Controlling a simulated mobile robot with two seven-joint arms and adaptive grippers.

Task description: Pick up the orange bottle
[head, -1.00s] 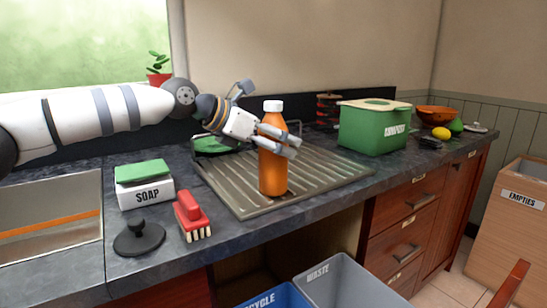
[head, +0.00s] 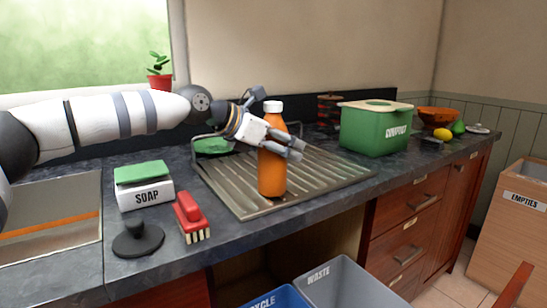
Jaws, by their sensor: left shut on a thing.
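The orange bottle (head: 271,176) with a white cap stands upright on the ribbed metal draining tray (head: 330,181) on the counter. My left gripper (head: 284,147) reaches in from the left and is shut on the orange bottle around its upper body. One finger crosses the bottle's front and right side; the far finger is partly hidden. The bottle's base appears to rest on the tray. My right gripper is not in view.
A green compost bin (head: 375,131) stands right. Waste (head: 345,284) and recycle (head: 275,299) bins are below the counter edge.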

